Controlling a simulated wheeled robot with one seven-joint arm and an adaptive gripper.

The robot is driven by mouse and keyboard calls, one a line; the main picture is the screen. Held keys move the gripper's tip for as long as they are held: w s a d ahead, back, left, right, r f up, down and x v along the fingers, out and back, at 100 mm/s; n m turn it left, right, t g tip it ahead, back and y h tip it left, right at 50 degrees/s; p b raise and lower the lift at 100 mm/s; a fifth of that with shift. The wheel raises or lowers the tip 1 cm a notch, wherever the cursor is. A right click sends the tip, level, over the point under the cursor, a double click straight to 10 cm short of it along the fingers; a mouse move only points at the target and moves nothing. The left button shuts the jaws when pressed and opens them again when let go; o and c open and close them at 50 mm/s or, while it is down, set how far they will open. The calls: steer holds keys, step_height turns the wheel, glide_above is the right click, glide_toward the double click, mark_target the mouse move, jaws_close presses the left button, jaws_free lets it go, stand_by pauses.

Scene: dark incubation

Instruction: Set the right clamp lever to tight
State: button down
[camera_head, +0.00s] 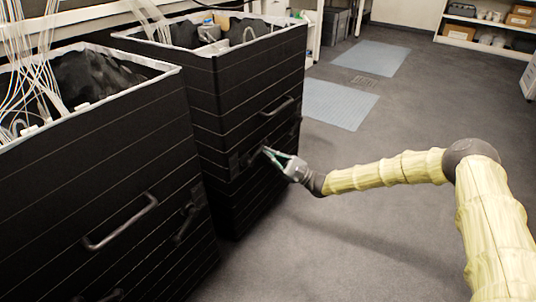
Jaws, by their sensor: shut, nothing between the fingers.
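The right black box (215,105) has a bar handle (277,107) on its front face. Dark fittings sit below the handle, one on the left (234,166) and one on the right (296,128). They are too small and dark to tell which is the right clamp lever or how it is set. My gripper (267,151) is shut and empty, with its tips close to the front face between these fittings. I cannot tell whether the tips touch anything. The left black box has a similar dark lever-like fitting (187,221) beside its handle.
The left black box (75,170) stands nearer, with a protruding handle (120,222) and clear tubes rising from its top. Blue-grey floor mats (337,103) lie behind the boxes. Shelves (460,32) stand at the back right. The grey floor in front is clear.

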steer(key=w+a+f+v, duration=0.1)
steer(key=f+v, duration=0.1)
steer(key=v, duration=1.1)
steer(key=shift+a+f+p, duration=0.15)
steer(key=shift+f+p, duration=0.15)
steer(key=shift+p, duration=0.15)
